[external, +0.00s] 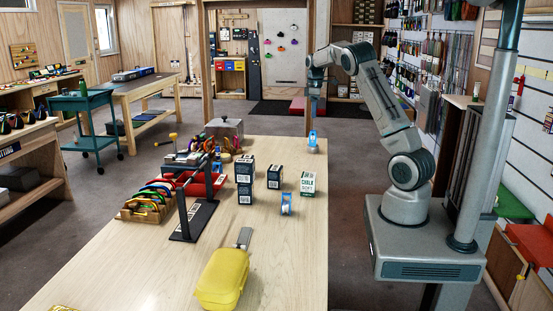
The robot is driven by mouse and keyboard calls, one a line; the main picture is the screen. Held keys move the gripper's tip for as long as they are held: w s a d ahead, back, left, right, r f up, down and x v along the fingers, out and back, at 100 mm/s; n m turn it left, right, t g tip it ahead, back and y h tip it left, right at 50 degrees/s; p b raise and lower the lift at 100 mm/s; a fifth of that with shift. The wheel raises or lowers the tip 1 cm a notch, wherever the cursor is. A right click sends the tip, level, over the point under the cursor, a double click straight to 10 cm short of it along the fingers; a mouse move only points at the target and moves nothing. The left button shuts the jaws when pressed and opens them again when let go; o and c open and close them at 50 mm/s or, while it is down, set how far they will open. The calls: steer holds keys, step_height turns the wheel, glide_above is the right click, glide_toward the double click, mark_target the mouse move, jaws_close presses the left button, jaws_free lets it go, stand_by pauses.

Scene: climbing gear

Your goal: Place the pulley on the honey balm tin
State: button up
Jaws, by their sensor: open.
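A blue-and-silver item that looks like a pulley (286,204) stands on the table, in front of the dark boxes. A second blue item (312,140), perhaps another pulley, is at the table's far right corner. My gripper (313,122) points down right above this second item, with its jaws open. The fingers are too small to show whether they touch or surround it. I cannot make out a honey balm tin; it may be hidden or too small to tell.
Dark boxes (245,176) and a white-and-green chalk box (308,183) stand mid-table. A black bar stand (193,220), a rack of coloured gear (150,200) and a metal pot (225,130) are left. A yellow case (222,278) lies in front. The table's right front is clear.

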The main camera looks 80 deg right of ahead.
steer(key=w+a+r+t, duration=0.1)
steer(key=w+a+r, duration=0.15)
steer(key=a, duration=1.05)
steer(key=w+a+r+t, duration=0.15)
steer(key=a+r, duration=0.25)
steer(key=a, duration=1)
steer(key=s+a+f, duration=0.1)
steer(key=s+a, duration=0.3)
steer(key=a, duration=0.3)
steer(key=s+a+f, duration=0.2)
steer(key=s+a, duration=0.2)
steer(key=a, duration=0.4)
steer(key=s+a+f+t, duration=0.1)
steer(key=s+a+f, duration=0.1)
steer(key=s+a, duration=0.2)
steer(key=a, duration=0.3)
steer(key=shift+a+f, duration=0.15)
steer(key=shift+a, duration=0.15)
